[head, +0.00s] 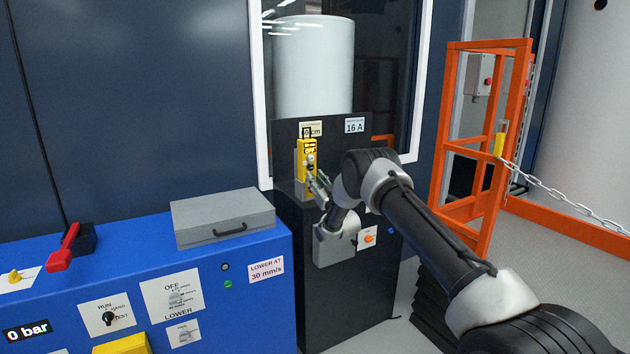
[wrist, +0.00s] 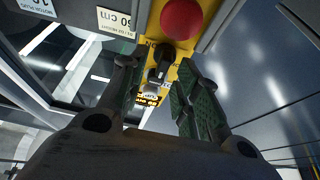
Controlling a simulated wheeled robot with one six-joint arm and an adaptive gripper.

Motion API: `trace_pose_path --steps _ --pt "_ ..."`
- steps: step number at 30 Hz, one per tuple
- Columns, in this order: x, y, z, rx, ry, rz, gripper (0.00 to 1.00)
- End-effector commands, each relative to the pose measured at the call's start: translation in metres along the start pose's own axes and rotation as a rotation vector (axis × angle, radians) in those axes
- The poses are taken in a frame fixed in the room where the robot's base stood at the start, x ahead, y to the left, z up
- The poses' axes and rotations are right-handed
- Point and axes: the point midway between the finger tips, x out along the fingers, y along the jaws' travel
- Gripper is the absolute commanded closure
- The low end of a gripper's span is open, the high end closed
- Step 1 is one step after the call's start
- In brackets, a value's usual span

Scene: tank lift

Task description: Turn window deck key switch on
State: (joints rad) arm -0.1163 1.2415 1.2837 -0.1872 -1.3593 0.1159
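The yellow control box (head: 306,150) with an OFF mark stands on the dark panel in front of the window. In the wrist view, the yellow box (wrist: 185,72) carries a round red button (wrist: 181,18) and a dark key switch (wrist: 158,62). My gripper (head: 318,184) is just in front of the box's lower part in the head view. In the wrist view, the fingers of my gripper (wrist: 157,82) are spread, one on each side of the switch, with gaps visible. Whether the switch stem is within finger depth is unclear.
A blue console (head: 240,310) with switches, a red lever (head: 66,246) and a grey case (head: 222,217) stands at left. A dark cabinet (head: 350,310) is below the panel. An orange gate (head: 480,150) with a chain (head: 560,193) stands at right. Bare floor lies behind the chain.

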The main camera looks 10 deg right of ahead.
Motion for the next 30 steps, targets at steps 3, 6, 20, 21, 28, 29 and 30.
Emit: trace_pose_path --steps 3,6,20,21,28,29,30 --pt "0.0046 0.0 0.0003 0.0 -0.001 0.0 0.68" --pt "0.0051 0.0 0.0003 0.001 -0.002 0.001 0.68" --pt "0.0047 -0.0001 0.0002 0.004 -0.001 0.002 1.0" --pt "0.0047 -0.0001 0.0002 0.007 -0.002 0.003 1.0" --pt "0.005 -0.0002 0.0 0.072 -0.002 0.03 1.0" --pt "0.005 -0.0002 0.0 0.087 -0.002 0.036 1.0" --pt "0.0051 -0.0004 -0.0001 0.11 -0.002 0.045 1.0"
